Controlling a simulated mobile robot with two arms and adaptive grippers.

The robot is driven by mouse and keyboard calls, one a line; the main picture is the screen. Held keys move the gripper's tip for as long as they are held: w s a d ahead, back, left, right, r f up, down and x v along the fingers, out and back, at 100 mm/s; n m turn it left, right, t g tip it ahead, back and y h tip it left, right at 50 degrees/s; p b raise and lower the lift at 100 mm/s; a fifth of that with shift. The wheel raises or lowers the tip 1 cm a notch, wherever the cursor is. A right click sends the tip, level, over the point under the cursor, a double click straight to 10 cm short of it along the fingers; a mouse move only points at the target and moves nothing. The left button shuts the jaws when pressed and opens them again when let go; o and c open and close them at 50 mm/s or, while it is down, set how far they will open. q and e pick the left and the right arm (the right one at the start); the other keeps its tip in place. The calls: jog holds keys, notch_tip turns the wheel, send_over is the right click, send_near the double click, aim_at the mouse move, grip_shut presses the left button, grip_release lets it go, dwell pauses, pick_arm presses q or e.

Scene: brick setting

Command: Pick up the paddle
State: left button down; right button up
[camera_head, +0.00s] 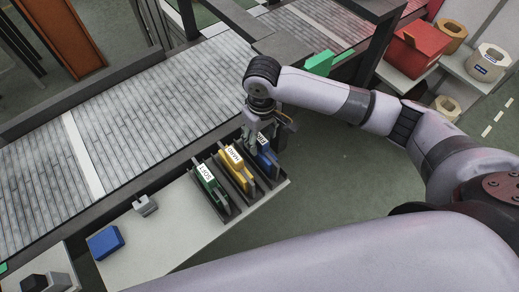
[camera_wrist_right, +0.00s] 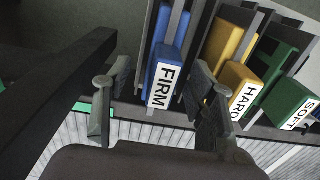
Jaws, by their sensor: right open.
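Three labelled paddles stand in a dark slotted rack (camera_head: 227,209): green SOFT (camera_head: 212,189), yellow HARD (camera_head: 240,170) and blue FIRM (camera_head: 267,161). In the right wrist view, the blue FIRM paddle (camera_wrist_right: 168,75) lies between the two spread fingers of my right gripper (camera_wrist_right: 160,72), with gaps at its sides. The yellow HARD paddle (camera_wrist_right: 236,75) is just beyond one finger, and the green SOFT paddle (camera_wrist_right: 290,100) is farther right. In the head view my right gripper (camera_head: 268,127) is above the blue paddle and partly hides it. My left gripper is not in view.
The rack sits at the end of a pale table (camera_head: 165,225) with a blue block (camera_head: 104,242) and a small grey piece (camera_head: 145,205). A roller conveyor (camera_head: 130,115) runs behind it. A red bin (camera_head: 416,53) stands on shelving at upper right.

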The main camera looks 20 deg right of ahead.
notch_tip(320, 180, down, 2)
jog(key=shift+f, duration=0.1)
jog(key=shift+a+f+p, duration=0.1)
jog(key=shift+f+p, duration=0.25)
notch_tip(320, 180, down, 4)
jog(key=shift+w+a+r+p, duration=0.1)
jog(key=shift+w+r+p, duration=0.1)
jog(key=shift+p, duration=0.3)
jog(key=shift+f, duration=0.35)
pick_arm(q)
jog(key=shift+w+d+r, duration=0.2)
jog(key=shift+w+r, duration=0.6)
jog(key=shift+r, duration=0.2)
pick_arm(e)
jog(key=shift+s, duration=0.1)
jog(key=shift+c, duration=0.2)
grip_shut()
jog(key=shift+r, duration=0.1)
